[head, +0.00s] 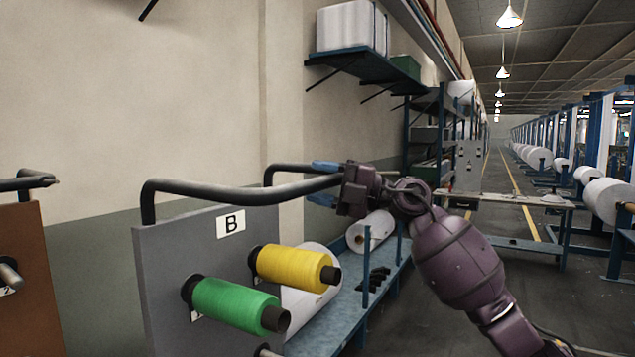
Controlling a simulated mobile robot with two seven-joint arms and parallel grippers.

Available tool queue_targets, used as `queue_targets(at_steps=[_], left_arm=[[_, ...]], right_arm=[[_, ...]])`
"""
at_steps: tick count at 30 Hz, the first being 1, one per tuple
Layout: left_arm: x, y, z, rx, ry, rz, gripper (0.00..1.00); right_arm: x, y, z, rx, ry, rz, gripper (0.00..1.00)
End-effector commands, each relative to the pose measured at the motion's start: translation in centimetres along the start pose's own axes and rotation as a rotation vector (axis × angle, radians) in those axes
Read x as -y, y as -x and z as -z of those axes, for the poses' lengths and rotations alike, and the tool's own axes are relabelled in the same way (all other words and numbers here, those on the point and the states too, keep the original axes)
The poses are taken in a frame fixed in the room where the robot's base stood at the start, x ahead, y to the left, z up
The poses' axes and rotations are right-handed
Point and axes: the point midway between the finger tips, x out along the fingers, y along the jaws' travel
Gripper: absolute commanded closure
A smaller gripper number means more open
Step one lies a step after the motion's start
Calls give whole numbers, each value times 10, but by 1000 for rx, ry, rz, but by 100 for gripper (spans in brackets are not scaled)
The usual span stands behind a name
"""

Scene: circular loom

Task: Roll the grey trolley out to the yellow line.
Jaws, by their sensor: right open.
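The grey trolley (170,270) stands in front at the left, with a "B" label on its panel. A green spool (235,304) and a yellow spool (292,267) stick out from it on pegs. Its black bar handle (230,194) runs along the top. My right gripper (323,183) is at the right end of this handle. Its blue fingers are open, one above and one below the bar; whether they touch it I cannot tell. Yellow lines (523,206) run along the floor of the aisle at the right. My left gripper is out of view.
A brown trolley (28,280) stands at the left edge. A blue rack (340,320) with white rolls is behind the grey trolley, with a wall shelf (365,67) above. A table (510,200) crosses the aisle farther off. Dark floor is open at the right.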

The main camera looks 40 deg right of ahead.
Motion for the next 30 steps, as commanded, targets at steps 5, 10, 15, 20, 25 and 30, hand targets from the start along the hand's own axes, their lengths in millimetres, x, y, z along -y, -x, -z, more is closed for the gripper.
queue_targets(at_steps=[5,10,15,20,25,30], left_arm=[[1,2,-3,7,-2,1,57],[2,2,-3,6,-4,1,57],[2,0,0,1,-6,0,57],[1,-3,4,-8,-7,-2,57],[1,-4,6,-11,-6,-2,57],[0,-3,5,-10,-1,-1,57]], right_arm=[[-2,-6,1,-3,3,-2,47],[-2,-7,1,-3,3,-2,47],[-1,-6,1,-2,2,-1,66],[-1,-6,1,-2,3,0,90],[0,-6,1,-2,5,2,100],[1,-6,1,-2,7,4,100]])
